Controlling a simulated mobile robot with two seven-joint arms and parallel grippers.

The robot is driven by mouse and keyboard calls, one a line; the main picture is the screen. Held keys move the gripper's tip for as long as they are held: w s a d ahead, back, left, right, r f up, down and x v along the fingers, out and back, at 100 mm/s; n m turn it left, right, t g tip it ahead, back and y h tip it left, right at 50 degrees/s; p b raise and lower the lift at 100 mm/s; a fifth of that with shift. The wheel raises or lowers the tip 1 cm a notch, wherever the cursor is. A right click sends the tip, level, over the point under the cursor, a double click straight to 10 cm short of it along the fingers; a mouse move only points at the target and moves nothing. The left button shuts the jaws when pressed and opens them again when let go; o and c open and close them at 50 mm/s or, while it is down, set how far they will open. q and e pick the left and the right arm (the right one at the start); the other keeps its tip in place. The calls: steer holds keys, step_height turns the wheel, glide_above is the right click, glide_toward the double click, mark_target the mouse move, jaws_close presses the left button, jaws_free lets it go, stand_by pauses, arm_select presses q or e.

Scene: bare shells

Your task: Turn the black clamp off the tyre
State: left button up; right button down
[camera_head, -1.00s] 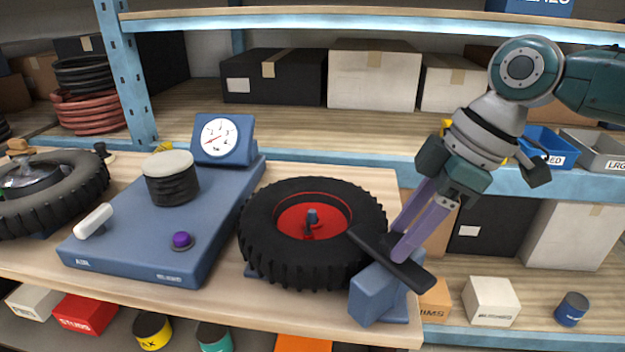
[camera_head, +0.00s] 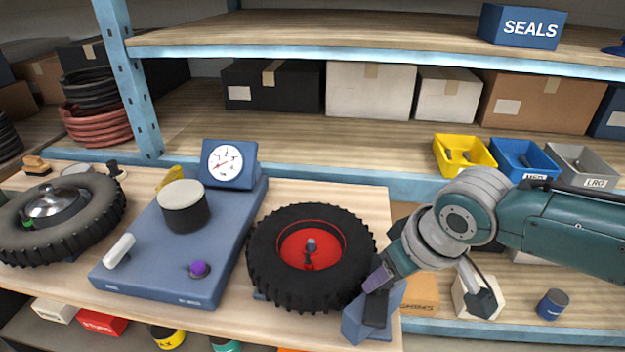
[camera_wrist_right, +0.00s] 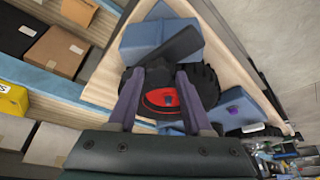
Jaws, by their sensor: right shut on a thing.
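The black clamp (camera_head: 375,309) is a flat bar on the blue block (camera_head: 392,300) at the right of the tyre (camera_head: 262,262). In the head view it shows foreshortened, beside the tyre. In the right wrist view the clamp (camera_wrist_right: 172,43) slants across the blue block; whether its near end overlaps the tyre's edge I cannot tell. The tyre lies flat, with a red hub (camera_head: 323,262) and a central post. My right gripper (camera_head: 376,284) reaches down from the right, shut on the clamp; its purple fingers flank the clamp's near end in the wrist view. My left gripper is not in view.
Left of the tyre stands a blue machine (camera_head: 150,262) with a dial gauge (camera_head: 226,163). Another tyre (camera_head: 100,225) lies at the far left. Shelves behind hold boxes and yellow, blue and grey bins. The bench's right edge is close to the blue block.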

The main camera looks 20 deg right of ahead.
steer(key=shift+a+r+m+h+p, duration=0.1)
steer(key=shift+a+m+h+p, duration=0.15)
steer(key=shift+m, duration=0.2)
steer(key=shift+a+r+m+h+p, duration=0.15)
steer(key=shift+m+p, duration=0.15)
steer(key=shift+m, duration=0.15)
steer(key=shift+f+m+h, duration=0.1)
steer(key=shift+m+h, duration=0.2)
steer(key=shift+m, duration=0.6)
steer(key=m+h, duration=0.1)
steer(key=m, duration=0.1)
steer(key=shift+w+f+m+g+p, duration=0.1)
steer(key=shift+m+g+p, duration=0.2)
steer(key=shift+p, duration=0.1)
steer(key=shift+m, duration=0.4)
steer(key=c, duration=0.6)
jaws_free()
steer(key=shift+o, duration=1.3)
